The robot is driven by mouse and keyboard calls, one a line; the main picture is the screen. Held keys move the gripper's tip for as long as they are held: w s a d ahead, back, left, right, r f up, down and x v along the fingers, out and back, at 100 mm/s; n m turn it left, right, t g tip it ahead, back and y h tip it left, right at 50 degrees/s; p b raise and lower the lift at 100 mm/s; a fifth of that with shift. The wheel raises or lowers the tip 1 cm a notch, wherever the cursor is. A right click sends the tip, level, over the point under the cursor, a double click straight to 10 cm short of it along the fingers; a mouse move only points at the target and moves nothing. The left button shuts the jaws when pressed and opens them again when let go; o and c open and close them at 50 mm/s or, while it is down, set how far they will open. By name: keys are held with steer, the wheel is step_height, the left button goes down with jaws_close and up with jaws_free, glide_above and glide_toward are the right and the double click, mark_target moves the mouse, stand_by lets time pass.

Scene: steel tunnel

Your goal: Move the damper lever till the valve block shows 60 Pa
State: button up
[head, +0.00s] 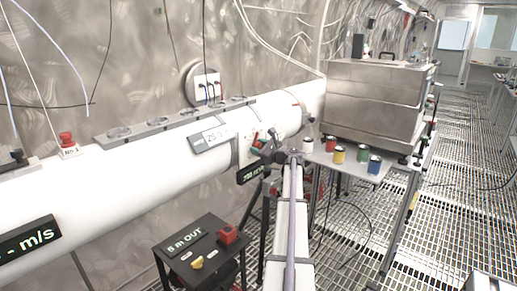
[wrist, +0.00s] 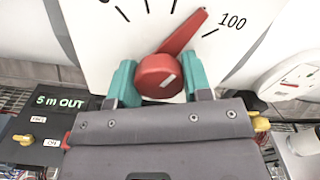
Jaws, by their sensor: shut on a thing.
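The red damper lever (wrist: 184,36) fills the middle of the wrist view, in front of a white dial plate (wrist: 130,32) with black ticks. Its pointer tilts up and right, a little short of the tick by the 100 mark. My gripper (wrist: 160,82) has its teal fingers on both sides of the lever's round red hub, shut on it. In the head view my gripper (head: 268,147) reaches the white pipe, and the lever cannot be made out clearly. A dark display (head: 250,173) beside it has green characters too small to read. A grey display (head: 211,137) on the pipe is also not clearly legible.
A dark box marked "5 m OUT" (head: 203,247) stands below the pipe, with a red and a yellow control. Several coloured cans (head: 338,155) stand on a bench at right, by a steel case (head: 375,95). The grated floor (head: 450,190) is open further right.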

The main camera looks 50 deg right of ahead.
steer(key=shift+n, duration=1.5)
steer(key=o, duration=0.9)
steer(key=shift+s, duration=0.1)
steer(key=s, duration=1)
steer(key=shift+s+a, duration=0.25)
steer(key=shift+s, duration=0.05)
